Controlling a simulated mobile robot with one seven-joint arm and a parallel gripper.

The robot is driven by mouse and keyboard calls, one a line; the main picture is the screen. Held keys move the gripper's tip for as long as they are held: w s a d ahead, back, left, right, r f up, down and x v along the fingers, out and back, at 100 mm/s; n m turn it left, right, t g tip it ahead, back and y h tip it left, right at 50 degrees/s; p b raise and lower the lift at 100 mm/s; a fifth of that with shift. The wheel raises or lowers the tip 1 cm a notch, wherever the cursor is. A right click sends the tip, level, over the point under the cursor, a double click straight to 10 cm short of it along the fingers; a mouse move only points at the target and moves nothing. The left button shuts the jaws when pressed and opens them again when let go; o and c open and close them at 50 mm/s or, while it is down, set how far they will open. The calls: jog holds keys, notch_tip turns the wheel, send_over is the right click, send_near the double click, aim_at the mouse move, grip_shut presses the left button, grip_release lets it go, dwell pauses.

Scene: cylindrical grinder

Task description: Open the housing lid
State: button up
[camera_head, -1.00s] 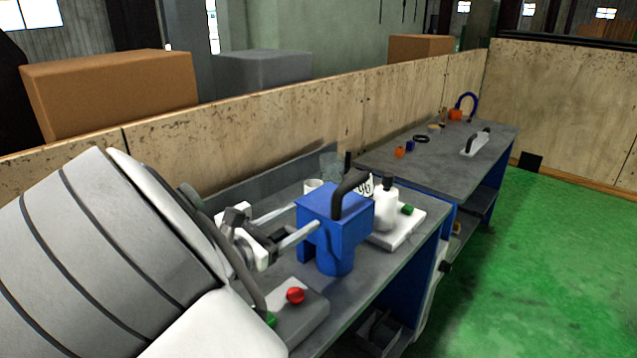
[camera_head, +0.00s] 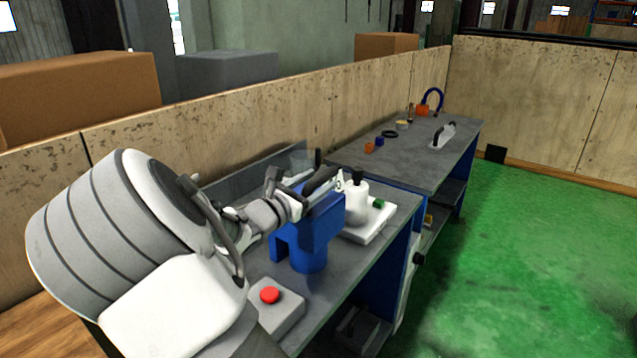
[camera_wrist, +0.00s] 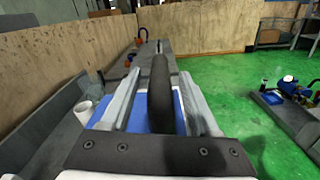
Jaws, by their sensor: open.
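The blue housing (camera_head: 308,238) stands on the grey bench at the centre of the head view. Its blue lid carries a black handle (camera_head: 320,181) on top. In the wrist view the handle (camera_wrist: 160,95) stands upright between my two fingers, with the blue lid (camera_wrist: 178,108) showing below. My gripper (camera_wrist: 160,85) is open, one finger on each side of the handle, with gaps visible. In the head view my gripper (camera_head: 312,190) is over the top of the housing. The lid looks closed. Its hinge is hidden.
A white bottle (camera_head: 356,200) on a white base stands just behind the housing. A grey box with a red button (camera_head: 269,295) is in front. A clear panel and a wooden wall (camera_head: 240,120) run along the bench's left. Green floor (camera_head: 510,260) is free at right.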

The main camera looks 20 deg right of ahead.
jog(key=shift+w+d, duration=0.3)
jog(key=shift+d, duration=0.1)
grip_shut()
dwell(1.3)
